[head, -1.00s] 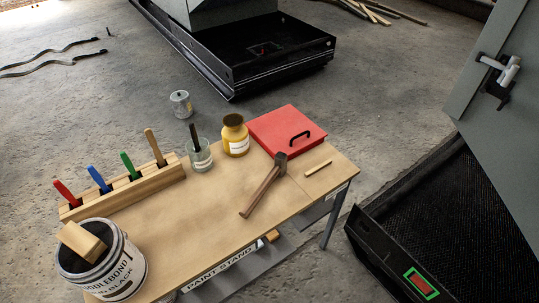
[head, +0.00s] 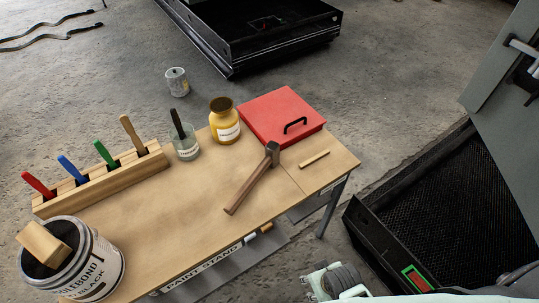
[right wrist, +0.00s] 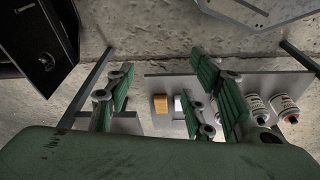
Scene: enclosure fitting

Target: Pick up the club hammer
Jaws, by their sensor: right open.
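The club hammer (head: 250,182) lies on the wooden table (head: 190,225), right of the middle. Its dark head is toward the red box and its brown wooden handle points to the table's front edge. My right gripper (head: 340,283) shows at the bottom of the head view, apart from the hammer and beyond the table's front edge. In the right wrist view my right gripper (right wrist: 162,70) has its green fingers spread, with nothing held between them. The hammer does not show in that view. My left gripper is not in view.
A red box (head: 283,118) stands just behind the hammer head, and a small wooden stick (head: 314,159) lies to its right. A yellow jar (head: 224,125), a glass with a brush, a brush rack (head: 105,182) and a large bucket (head: 95,270) are farther left. The tabletop left of the handle is clear.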

